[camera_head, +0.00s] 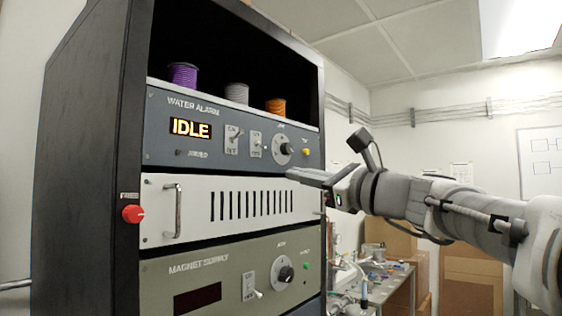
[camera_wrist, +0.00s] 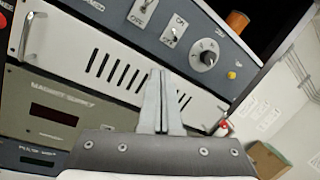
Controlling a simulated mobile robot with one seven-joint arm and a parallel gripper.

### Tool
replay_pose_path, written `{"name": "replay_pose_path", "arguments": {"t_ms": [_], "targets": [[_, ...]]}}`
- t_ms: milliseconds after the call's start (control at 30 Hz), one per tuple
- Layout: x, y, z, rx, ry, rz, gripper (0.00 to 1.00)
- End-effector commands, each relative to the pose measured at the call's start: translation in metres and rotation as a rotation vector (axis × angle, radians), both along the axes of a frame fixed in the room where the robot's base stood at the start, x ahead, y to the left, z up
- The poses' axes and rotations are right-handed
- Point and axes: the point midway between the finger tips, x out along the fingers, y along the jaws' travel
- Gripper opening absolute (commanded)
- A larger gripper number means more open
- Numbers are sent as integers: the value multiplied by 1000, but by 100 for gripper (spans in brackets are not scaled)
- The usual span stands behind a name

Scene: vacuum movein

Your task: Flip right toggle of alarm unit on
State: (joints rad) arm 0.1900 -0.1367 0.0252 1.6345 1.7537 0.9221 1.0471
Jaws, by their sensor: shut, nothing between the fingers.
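The alarm unit (camera_head: 222,158) is a blue-grey panel labelled WATER ALARM, with an amber display (camera_head: 190,127) reading IDLE. Its right toggle (camera_head: 256,143) sits on a white plate between the left toggle (camera_head: 234,139) and a round knob (camera_head: 283,150). In the wrist view the right toggle (camera_wrist: 173,36) is near the top, above my fingertips; its lever position is too small to tell surely. My gripper (camera_head: 291,174) is shut and empty, in front of the rack, below and right of the right toggle and apart from it. Its closed fingers also show in the wrist view (camera_wrist: 159,76).
Below the alarm is a white vented panel (camera_head: 190,232) with a protruding handle (camera_head: 178,210), then the magnet supply (camera_head: 215,260) with its own toggle and knob. Spools, one orange (camera_head: 276,106), stand on top. A red knob (camera_head: 132,214) is on the rack's left post. A cluttered bench (camera_head: 400,290) stands behind.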

Motion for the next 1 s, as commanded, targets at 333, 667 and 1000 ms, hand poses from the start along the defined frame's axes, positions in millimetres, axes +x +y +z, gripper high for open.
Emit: {"name": "replay_pose_path", "arguments": {"t_ms": [333,667,1000], "targets": [[5,-6,15,82,5,7,0],[14,2,18,79,6,8,0],[57,43,33,78,6,10,0]]}}
